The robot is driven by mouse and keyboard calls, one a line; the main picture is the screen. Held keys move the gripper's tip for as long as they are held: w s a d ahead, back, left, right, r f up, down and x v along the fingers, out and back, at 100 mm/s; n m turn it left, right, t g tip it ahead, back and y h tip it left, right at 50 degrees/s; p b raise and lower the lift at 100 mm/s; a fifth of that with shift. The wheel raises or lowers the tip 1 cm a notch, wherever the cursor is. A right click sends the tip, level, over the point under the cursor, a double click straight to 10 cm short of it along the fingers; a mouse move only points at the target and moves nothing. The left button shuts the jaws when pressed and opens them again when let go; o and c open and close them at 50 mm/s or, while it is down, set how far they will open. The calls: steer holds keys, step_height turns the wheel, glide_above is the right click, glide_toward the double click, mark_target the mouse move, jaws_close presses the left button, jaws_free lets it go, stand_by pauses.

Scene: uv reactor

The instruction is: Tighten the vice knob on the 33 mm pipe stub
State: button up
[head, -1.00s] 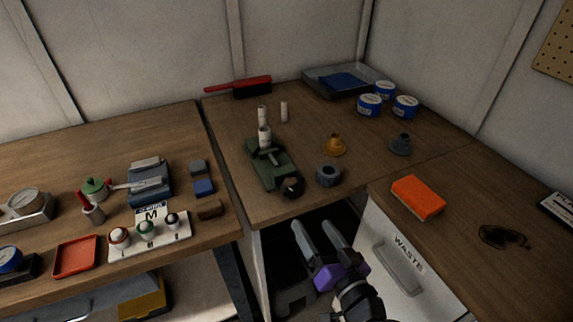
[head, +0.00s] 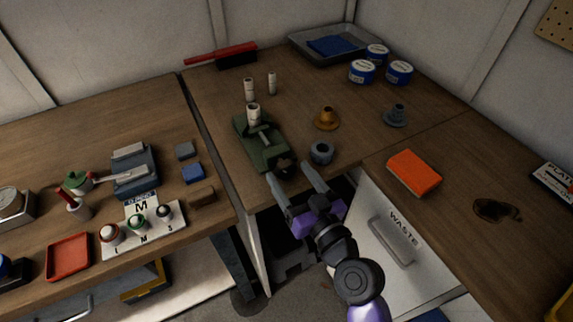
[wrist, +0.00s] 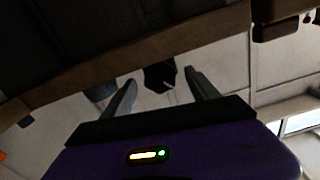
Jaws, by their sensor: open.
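The green vice (head: 268,153) sits near the front edge of the corner worktop. A pale pipe stub (head: 253,114) stands upright at its jaws; its size cannot be read. The dark vice knob (head: 285,166) is at the vice's front end, by the table edge. My gripper (head: 287,172) is open, with its fingertips on either side of the knob in the head view. In the wrist view a dark shape, apparently the knob (wrist: 160,75), shows between the two fingers. Whether the fingers touch it cannot be told.
A grey ring (head: 321,153) stands close to the right of the vice. Two pale stubs (head: 249,88) (head: 272,83) stand behind it. An orange flange (head: 327,118) and a grey one (head: 396,115) lie further right. An orange block (head: 414,172) is on the right counter.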

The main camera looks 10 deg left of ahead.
steer(key=shift+x, duration=1.25)
steer(key=c, duration=1.4)
steer(key=shift+m+b, duration=0.3)
steer(key=shift+m, duration=0.7)
steer(key=o, duration=1.4)
steer(key=shift+s, duration=0.1)
